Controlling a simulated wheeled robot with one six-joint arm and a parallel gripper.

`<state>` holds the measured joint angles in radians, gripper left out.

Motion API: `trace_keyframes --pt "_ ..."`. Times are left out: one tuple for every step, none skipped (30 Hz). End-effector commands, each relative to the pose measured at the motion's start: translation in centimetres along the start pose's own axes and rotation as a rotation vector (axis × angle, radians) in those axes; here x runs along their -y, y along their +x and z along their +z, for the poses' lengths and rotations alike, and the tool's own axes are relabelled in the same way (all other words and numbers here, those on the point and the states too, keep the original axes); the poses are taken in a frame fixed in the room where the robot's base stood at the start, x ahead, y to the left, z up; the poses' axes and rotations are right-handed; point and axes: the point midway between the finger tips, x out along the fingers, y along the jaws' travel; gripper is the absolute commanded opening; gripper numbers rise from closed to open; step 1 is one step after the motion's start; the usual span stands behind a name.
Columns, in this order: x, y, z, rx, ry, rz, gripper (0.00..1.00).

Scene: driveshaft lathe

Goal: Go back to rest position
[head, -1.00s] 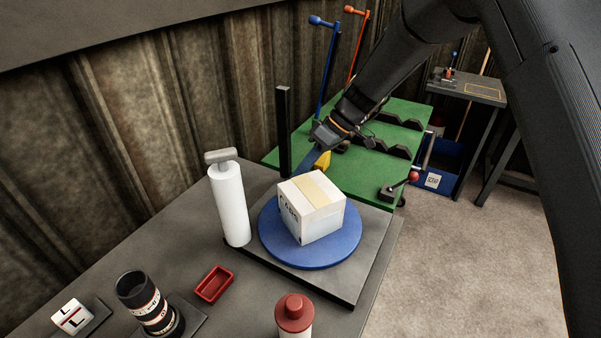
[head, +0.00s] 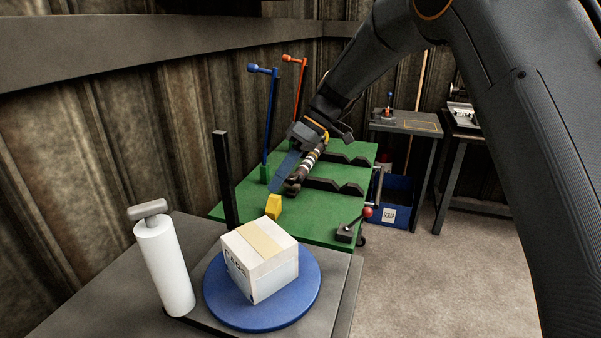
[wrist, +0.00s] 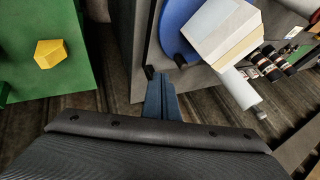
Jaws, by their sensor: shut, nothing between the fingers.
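My gripper (head: 275,184) is shut and empty, its blue fingers pointing down and left over the green table (head: 330,219). Its tips appear just above the yellow block (head: 274,207); the gap cannot be judged. In the wrist view the blue fingers (wrist: 155,78) lie together with nothing between them, and the yellow block (wrist: 50,54) is well to their left. A striped dark shaft (head: 309,160) lies on the green table behind the gripper, partly hidden by it.
A white box (head: 262,265) sits on a blue turntable (head: 305,305) in front, beside a white cylinder (head: 163,265). A black post (head: 223,175) and blue and orange levers (head: 270,115) stand upright near the arm. The floor (head: 440,280) at right is clear.

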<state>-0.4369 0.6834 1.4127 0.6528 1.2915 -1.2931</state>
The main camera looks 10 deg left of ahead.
Motion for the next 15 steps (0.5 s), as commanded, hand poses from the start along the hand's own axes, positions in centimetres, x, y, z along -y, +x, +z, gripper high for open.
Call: trace_keyframes --pt "0.0 0.0 0.1 0.001 0.003 0.001 0.0" --pt "0.0 -0.1 0.2 0.003 0.011 0.005 0.0" --pt "0.0 -0.3 0.7 0.006 0.028 0.013 0.0" --pt "-0.1 -0.4 1.3 0.01 0.047 0.021 0.0" --pt "-0.1 -0.7 2.0 0.016 0.074 0.033 0.0" --pt "-0.2 -1.0 3.3 0.024 0.119 0.054 0.0" --pt "-0.3 -1.4 4.5 0.032 0.16 0.072 0.0" --pt "-0.3 -1.7 5.8 0.04 0.206 0.092 0.0" --pt "-0.3 -2.2 7.8 0.052 0.271 0.124 0.0" --pt "-0.3 -2.6 9.4 0.059 0.324 0.149 0.0" --pt "-0.2 -3.0 11.0 0.067 0.377 0.175 0.0" --pt "0.1 -3.4 13.1 0.076 0.447 0.21 0.0" --pt "0.2 -3.7 14.8 0.082 0.497 0.235 0.0" --pt "0.6 -4.0 16.4 0.087 0.547 0.26 0.0" --pt "1.0 -4.4 18.5 0.092 0.612 0.295 0.0"
